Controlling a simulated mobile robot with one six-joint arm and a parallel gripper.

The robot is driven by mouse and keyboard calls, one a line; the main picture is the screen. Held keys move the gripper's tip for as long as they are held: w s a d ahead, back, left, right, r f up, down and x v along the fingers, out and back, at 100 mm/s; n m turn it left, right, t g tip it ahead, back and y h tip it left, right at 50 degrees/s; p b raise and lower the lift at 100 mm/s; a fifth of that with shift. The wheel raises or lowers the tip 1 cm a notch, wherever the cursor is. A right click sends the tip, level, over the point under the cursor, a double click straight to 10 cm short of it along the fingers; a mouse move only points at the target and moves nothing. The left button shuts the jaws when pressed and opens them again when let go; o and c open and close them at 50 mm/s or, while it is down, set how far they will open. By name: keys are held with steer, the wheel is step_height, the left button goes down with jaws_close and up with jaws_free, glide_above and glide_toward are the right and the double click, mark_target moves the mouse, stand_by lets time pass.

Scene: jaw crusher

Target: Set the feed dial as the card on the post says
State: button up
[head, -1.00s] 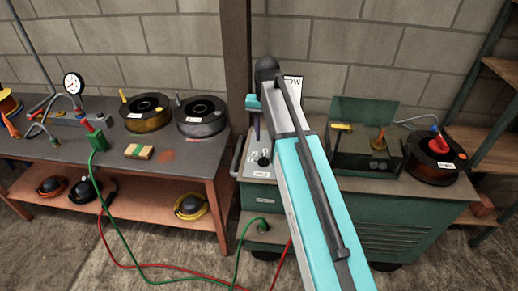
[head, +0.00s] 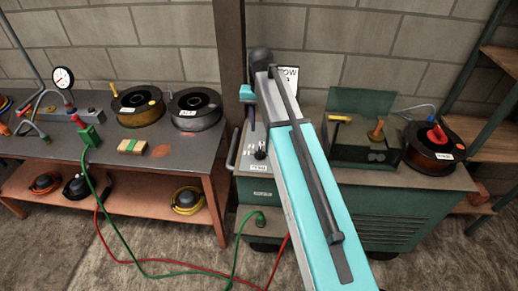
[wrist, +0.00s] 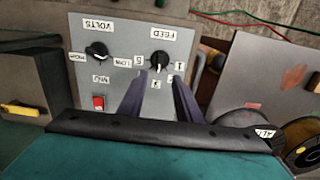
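The feed dial (wrist: 159,62) is a black knob on a grey panel (wrist: 120,75), under an upside-down FEED label in the wrist view. Numbers ring it, with 5 at left and 1 at right; its pointer setting is too small to tell. My gripper (wrist: 160,82) has two dark fingers standing apart, their tips on either side of the dial's near edge. I cannot tell whether they touch it. In the head view my gripper (head: 251,118) hangs above the panel (head: 258,164). The white card (head: 289,74) is partly hidden by my arm; only "OW" is legible.
A second black dial marked VOLTS (wrist: 96,51) and a red switch (wrist: 98,102) share the panel. An open green box (head: 362,110) and a cable spool (head: 432,150) stand to the right. A bench (head: 185,152) with spools stands left; cables lie on the floor.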

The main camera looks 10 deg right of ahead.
mark_target(260, 151)
steer(key=shift+f+p, duration=1.2)
steer(key=shift+f, duration=5.1)
steer(key=shift+c, duration=0.2)
jaws_close()
